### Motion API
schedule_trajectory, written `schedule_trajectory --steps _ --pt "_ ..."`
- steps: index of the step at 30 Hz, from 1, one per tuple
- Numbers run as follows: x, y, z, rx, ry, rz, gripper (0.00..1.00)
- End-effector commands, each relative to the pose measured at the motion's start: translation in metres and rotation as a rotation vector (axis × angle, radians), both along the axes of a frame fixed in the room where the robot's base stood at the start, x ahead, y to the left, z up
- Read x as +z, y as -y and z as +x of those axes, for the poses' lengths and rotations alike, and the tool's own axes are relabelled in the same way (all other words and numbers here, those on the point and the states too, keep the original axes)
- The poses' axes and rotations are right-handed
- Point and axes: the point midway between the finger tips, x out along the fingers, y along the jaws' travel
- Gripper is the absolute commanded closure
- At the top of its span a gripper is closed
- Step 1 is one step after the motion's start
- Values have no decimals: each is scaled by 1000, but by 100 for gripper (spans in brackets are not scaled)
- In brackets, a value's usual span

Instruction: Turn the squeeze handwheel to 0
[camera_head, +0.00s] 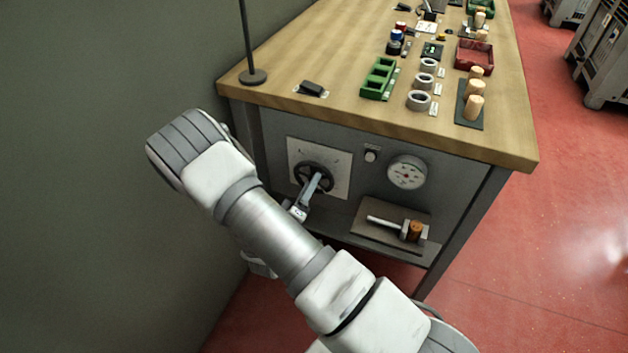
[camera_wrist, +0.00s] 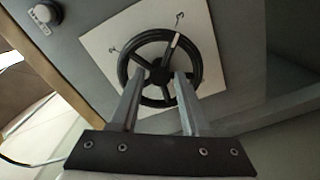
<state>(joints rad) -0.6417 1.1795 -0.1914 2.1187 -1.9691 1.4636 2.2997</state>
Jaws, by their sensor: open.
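The squeeze handwheel (camera_head: 301,178) is a dark spoked wheel on a pale square plate (camera_head: 342,176) on the bench's front panel. In the wrist view the handwheel (camera_wrist: 158,74) faces me, with a white mark on its upper spoke, just right of the wheel's top. The plate (camera_wrist: 205,30) carries small dark marks by the rim, too small to read surely. My gripper (camera_head: 315,184) is in front of the wheel. In the wrist view my gripper (camera_wrist: 158,83) is open, its two fingers reaching over the wheel on either side of the hub. Whether they touch it, I cannot tell.
Right of the plate are a small knob (camera_head: 371,155) and a round gauge (camera_head: 406,172). Below them a shelf board (camera_head: 368,233) bears a light rod and a cork-coloured cylinder. Green trays (camera_head: 378,79), rings and corks stand on the benchtop (camera_head: 300,75). A wall is at left.

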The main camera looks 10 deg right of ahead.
Motion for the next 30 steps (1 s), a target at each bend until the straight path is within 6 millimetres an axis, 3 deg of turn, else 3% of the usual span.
schedule_trajectory --steps 6,17,24,30 --pt "-1 14 20 0 0 0 54" --pt "0 17 24 1 0 0 54" --pt "0 17 24 0 0 0 97" --pt "0 17 23 0 -1 -1 100"
